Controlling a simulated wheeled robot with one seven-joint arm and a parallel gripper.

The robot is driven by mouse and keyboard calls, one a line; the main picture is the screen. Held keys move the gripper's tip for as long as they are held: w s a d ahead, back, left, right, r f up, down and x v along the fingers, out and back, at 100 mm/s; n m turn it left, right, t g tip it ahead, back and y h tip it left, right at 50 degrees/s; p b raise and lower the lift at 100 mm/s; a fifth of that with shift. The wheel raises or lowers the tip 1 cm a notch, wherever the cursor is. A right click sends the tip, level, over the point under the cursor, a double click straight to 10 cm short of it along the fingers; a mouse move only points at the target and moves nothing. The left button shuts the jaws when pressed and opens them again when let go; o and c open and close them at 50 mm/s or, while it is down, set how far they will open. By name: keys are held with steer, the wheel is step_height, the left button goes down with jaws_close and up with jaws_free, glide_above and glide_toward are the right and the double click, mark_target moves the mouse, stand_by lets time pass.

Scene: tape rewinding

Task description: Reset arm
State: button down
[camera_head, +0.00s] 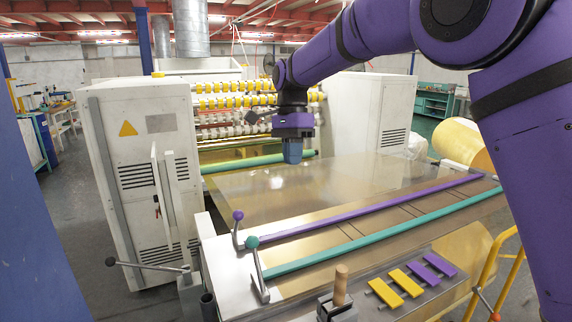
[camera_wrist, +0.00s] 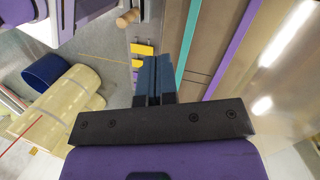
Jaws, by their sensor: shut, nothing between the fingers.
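My gripper (camera_head: 292,150) hangs from my purple arm, pointing down above the far part of the shiny metal table (camera_head: 300,195). In the wrist view my gripper (camera_wrist: 154,62) shows two blue-grey fingers side by side, shut and empty. A purple bar (camera_head: 365,213) and a green bar (camera_head: 380,231) run across the table's near side. They have a purple-knobbed lever (camera_head: 238,215) and a green-knobbed lever (camera_head: 252,242) at their left ends. The purple bar (camera_wrist: 224,54) and green bar (camera_wrist: 187,40) also show in the wrist view.
Yellow pads (camera_head: 395,286) and purple pads (camera_head: 425,270) lie on the near panel beside a wooden handle (camera_head: 341,284). A white cabinet machine (camera_head: 150,180) with rollers (camera_head: 240,100) stands behind the table. Yellow rolls (camera_head: 463,142) lie at right. The metal tabletop is mostly clear.

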steer(key=s+d+r+n+t+y, duration=0.1)
steer(key=s+d+r+n, duration=0.15)
steer(key=s+d, duration=0.35)
steer(key=s+d+r+n+t, duration=0.1)
steer(key=s+d+r+t, duration=0.15)
steer(key=d, duration=0.45)
steer(key=s+d+r+n+y, duration=0.1)
steer(key=s+d+r, duration=0.35)
steer(key=d, duration=0.25)
steer(key=s+d+f+n+t, duration=0.1)
steer(key=s+d+f, duration=0.1)
steer(key=s, duration=0.4)
steer(key=s+d+f+n+t+h, duration=0.1)
steer(key=s+d+f+n+t, duration=0.1)
steer(key=s, duration=0.5)
steer(key=s+d+f+n+t, duration=0.1)
steer(key=s+d+f+n, duration=0.1)
steer(key=s+d, duration=0.4)
steer(key=shift+s+f+t+h, duration=0.35)
steer(key=shift+s+f+h, duration=0.05)
steer(key=shift+s+f, duration=0.3)
